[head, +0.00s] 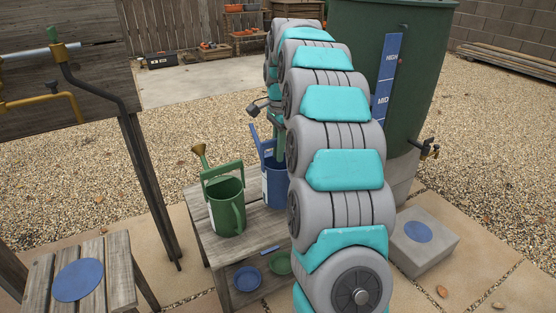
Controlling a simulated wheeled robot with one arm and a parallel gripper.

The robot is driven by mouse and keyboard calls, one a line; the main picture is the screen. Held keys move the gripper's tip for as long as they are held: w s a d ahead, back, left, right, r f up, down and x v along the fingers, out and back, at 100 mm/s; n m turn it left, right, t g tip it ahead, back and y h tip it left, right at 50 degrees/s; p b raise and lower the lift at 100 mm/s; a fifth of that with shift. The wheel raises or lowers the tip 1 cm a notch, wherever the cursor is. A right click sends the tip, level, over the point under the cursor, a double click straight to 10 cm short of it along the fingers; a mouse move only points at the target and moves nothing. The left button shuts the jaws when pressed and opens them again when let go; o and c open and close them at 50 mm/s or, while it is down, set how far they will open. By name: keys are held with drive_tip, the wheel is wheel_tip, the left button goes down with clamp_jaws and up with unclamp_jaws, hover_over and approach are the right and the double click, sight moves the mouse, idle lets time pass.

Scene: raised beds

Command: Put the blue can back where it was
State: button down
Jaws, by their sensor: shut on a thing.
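The blue can (274,187) is upright at the right part of the wooden bench (226,250), right of the green can (226,203). My arm hides its right side, and I cannot tell whether its base touches the bench top. My gripper (279,143) reaches down from above at the blue can's top and is shut on it; the fingertips are mostly hidden. Round blue discs lie on the slatted stool (78,280) at the left and on the concrete block (418,232) at the right.
On the bench's lower shelf are a blue dish (247,278) and a green dish (280,263). A dark green tank (408,80) with a blue level strip and a tap (428,149) stands behind my arm. A wooden panel with pipes (62,65) stands left. Gravel lies behind.

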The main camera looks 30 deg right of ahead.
drive_tip(key=shift+w, duration=0.2)
drive_tip(key=shift+f, duration=1.75)
drive_tip(key=shift+f, duration=0.15)
drive_tip(key=c, duration=0.9)
unclamp_jaws()
drive_tip(key=r, duration=1)
drive_tip(key=shift+d+r, duration=0.3)
drive_tip(key=shift+d, duration=0.1)
drive_tip(key=shift+r+p, duration=0.3)
drive_tip(key=shift+r, duration=0.55)
